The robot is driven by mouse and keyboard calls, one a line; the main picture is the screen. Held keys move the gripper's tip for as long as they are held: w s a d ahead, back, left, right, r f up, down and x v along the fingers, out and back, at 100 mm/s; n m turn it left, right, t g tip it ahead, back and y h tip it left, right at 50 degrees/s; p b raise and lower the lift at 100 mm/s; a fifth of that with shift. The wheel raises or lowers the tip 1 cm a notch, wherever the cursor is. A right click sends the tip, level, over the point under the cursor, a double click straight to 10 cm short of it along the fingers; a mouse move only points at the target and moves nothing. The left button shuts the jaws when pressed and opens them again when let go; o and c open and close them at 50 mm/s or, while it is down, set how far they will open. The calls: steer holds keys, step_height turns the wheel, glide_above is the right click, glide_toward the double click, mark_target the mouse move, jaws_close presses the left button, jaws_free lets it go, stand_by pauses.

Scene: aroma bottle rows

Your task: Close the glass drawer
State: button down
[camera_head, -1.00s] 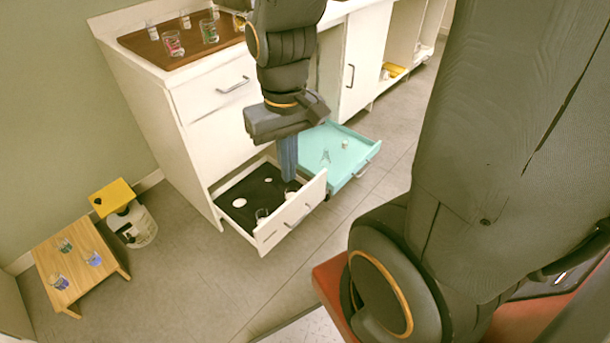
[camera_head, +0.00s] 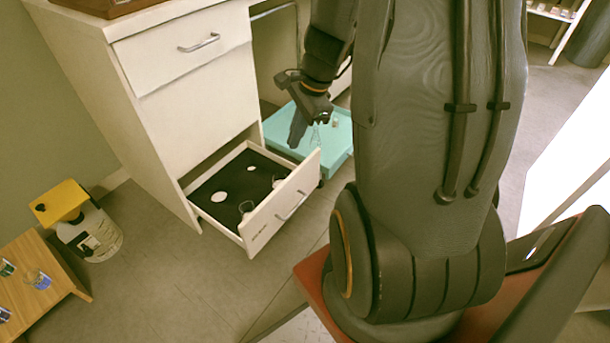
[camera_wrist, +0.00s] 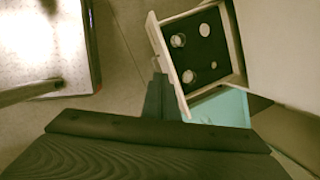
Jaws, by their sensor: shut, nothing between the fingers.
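The glass drawer (camera_head: 283,207) is the low white drawer of the cabinet, and it stands pulled out. It has a dark lining (camera_head: 215,185) with pale round spots and clear glasses (camera_head: 246,208) inside. Its front and handle face the open floor. My gripper (camera_head: 297,136) is shut and empty, pointing down near the drawer front's far right end in the head view. In the wrist view, my fingertips (camera_wrist: 161,82) are beside the outer face of the drawer front (camera_wrist: 170,65), near the handle. I cannot tell whether they touch it.
A teal drawer or tray (camera_head: 335,140) is pulled out just beyond the glass drawer. A closed drawer (camera_head: 165,45) is above. The floor (camera_head: 190,285) in front is clear.

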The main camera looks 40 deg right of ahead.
steer(key=w+d+f+m+t+b, duration=0.1)
steer(key=w+d+f+m+b, duration=0.1)
steer(key=d+f+m+b, duration=0.55)
steer(key=w+d+f+m+t+b, duration=0.1)
steer(key=w+d+f+m+b, duration=0.15)
steer(key=d+f+m, duration=0.55)
steer(key=w+a+f+n+b, duration=0.3)
steer(key=w+f+b, duration=0.3)
steer(key=f, duration=0.4)
steer(key=shift+w+a+f+h+b, duration=0.2)
steer(key=shift+w+f+h+b, duration=0.1)
steer(key=shift+f+h, duration=0.1)
steer(key=shift+r, duration=0.1)
